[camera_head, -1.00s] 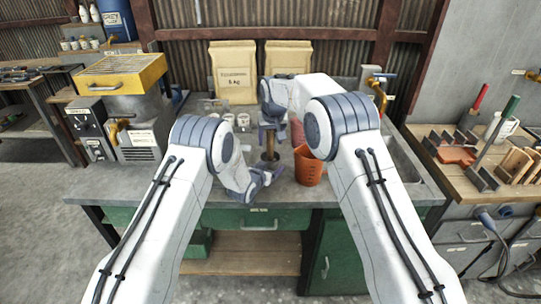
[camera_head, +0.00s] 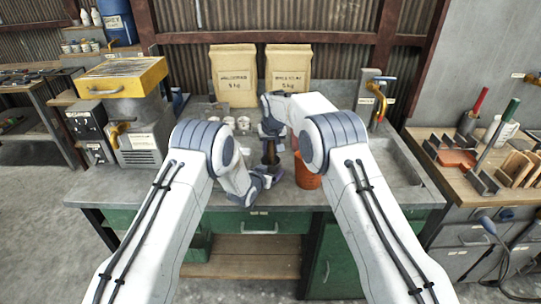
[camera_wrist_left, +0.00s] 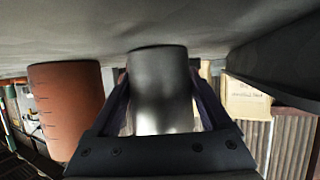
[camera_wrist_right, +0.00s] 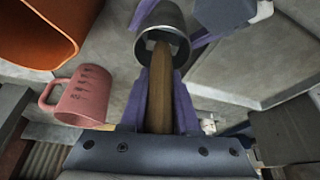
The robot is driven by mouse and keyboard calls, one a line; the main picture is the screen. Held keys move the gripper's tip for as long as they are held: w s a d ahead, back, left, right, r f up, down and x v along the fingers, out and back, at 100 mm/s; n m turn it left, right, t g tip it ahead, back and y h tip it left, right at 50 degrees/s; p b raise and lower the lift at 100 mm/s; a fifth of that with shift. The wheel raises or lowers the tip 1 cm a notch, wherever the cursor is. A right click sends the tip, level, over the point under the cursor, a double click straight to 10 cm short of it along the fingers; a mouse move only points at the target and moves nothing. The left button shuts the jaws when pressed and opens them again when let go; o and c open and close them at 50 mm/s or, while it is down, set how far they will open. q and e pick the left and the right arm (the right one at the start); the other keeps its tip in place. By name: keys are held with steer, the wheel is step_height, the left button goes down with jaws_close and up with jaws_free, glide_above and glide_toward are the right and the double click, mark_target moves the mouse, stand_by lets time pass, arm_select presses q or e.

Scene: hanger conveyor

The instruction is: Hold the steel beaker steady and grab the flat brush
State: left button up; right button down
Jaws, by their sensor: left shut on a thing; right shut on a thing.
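The steel beaker (camera_wrist_left: 160,92) stands on the grey bench; in the head view my grippers largely hide it. My left gripper (camera_head: 264,180) is shut around its sides, one finger on each side in the left wrist view. The flat brush's wooden handle (camera_wrist_right: 159,88) rises from the beaker's mouth, which also shows in the right wrist view (camera_wrist_right: 178,14). My right gripper (camera_head: 270,140) is above the beaker, shut on the handle. The brush's bristle end is hidden inside the beaker.
An orange container (camera_head: 307,174) stands just right of the beaker. A pink measuring jug (camera_wrist_right: 83,98) is close by. Several small white cups (camera_head: 243,122) and two paper sacks (camera_head: 233,75) stand behind. The bench front left of my grippers is clear.

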step_height(320, 180, up, 10)
steer(key=shift+r, duration=0.1)
arm_select(q)
steer(key=o, duration=1.4)
steer(key=shift+s, duration=0.1)
